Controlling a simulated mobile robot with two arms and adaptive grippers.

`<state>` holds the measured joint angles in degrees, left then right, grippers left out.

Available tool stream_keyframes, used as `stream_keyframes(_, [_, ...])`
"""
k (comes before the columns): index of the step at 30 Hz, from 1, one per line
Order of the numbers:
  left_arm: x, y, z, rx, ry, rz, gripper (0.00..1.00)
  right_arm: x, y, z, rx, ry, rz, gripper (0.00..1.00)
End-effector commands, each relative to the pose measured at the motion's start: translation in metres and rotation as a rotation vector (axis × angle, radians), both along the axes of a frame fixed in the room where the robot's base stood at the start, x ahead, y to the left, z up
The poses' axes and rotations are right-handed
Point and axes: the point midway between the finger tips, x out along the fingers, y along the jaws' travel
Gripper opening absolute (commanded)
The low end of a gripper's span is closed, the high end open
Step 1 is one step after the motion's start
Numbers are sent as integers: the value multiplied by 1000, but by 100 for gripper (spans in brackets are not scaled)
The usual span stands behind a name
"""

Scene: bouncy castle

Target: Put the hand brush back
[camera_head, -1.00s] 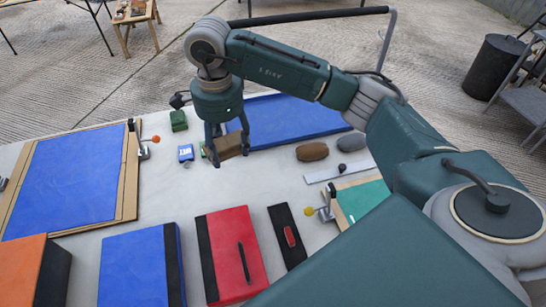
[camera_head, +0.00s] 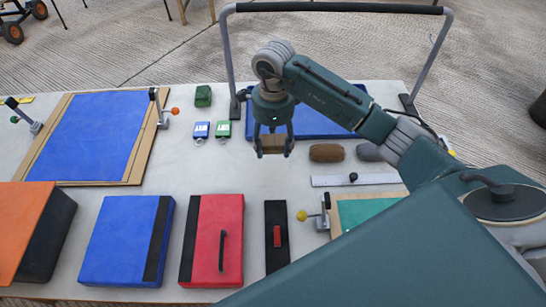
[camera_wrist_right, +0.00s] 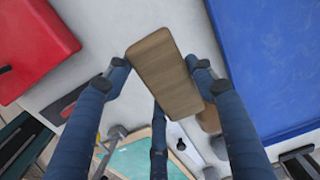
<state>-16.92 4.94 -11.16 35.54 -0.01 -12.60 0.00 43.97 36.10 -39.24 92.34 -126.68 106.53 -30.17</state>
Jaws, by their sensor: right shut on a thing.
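My right gripper (camera_head: 273,140) is shut on a brown wooden block, which I take to be the hand brush (camera_head: 271,149); no bristles show. It hangs over the white table, at the front edge of the blue tray (camera_head: 310,133). In the right wrist view the hand brush (camera_wrist_right: 165,75) lies between my right gripper's fingers (camera_wrist_right: 162,75), its flat wood-grained face toward the camera. Whether it touches the table is hard to tell. My left gripper is not in view.
Small blue (camera_head: 201,132) and green (camera_head: 223,130) boxes stand left of the gripper. A brown rounded object (camera_head: 326,152) lies to its right. A red case (camera_head: 208,243), a blue case (camera_head: 115,240) and a black strip (camera_head: 277,262) lie in front. Bare table (camera_head: 225,172) lies between.

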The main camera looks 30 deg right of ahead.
Motion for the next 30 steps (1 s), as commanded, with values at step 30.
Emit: stream_keyframes(30, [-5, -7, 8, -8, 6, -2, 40, 1, 0, -76, 1, -2, 2, 60])
